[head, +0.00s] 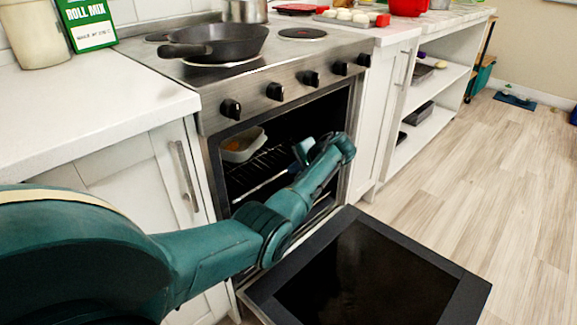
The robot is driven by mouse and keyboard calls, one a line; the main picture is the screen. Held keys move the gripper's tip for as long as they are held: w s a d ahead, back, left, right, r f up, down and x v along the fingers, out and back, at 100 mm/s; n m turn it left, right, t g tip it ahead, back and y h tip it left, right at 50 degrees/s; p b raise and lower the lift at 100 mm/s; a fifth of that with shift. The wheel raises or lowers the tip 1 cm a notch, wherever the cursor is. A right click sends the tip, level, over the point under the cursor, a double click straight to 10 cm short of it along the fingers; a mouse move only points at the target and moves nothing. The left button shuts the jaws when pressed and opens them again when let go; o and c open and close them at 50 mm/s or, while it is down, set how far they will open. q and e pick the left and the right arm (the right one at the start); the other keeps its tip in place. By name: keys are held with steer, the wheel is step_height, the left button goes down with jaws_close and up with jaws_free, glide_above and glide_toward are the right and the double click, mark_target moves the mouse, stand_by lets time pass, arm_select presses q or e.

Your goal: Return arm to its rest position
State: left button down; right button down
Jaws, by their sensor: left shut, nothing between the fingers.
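My left arm reaches in from the left, and its teal wrist bends back in front of the open oven (206,148). My left gripper (299,152) shows small and partly hidden by the wrist, near the oven opening. It is shut and no object shows in it. A pale dish (243,145) with something orange in it sits on the oven rack (262,170), left of the gripper and apart from it. My right gripper is out of view.
The oven door (462,297) hangs open and low below my arm. A black skillet (215,42) and a metal pot (245,11) stand on the stove. A white counter (95,95) is at left. Open shelves (425,130) and clear wooden floor (480,170) lie at right.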

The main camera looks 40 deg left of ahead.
arm_select(q)
steer(key=p+v, duration=0.2)
steer(key=v, duration=0.7)
steer(key=shift+d+p, duration=0.15)
steer(key=shift+p, duration=0.2)
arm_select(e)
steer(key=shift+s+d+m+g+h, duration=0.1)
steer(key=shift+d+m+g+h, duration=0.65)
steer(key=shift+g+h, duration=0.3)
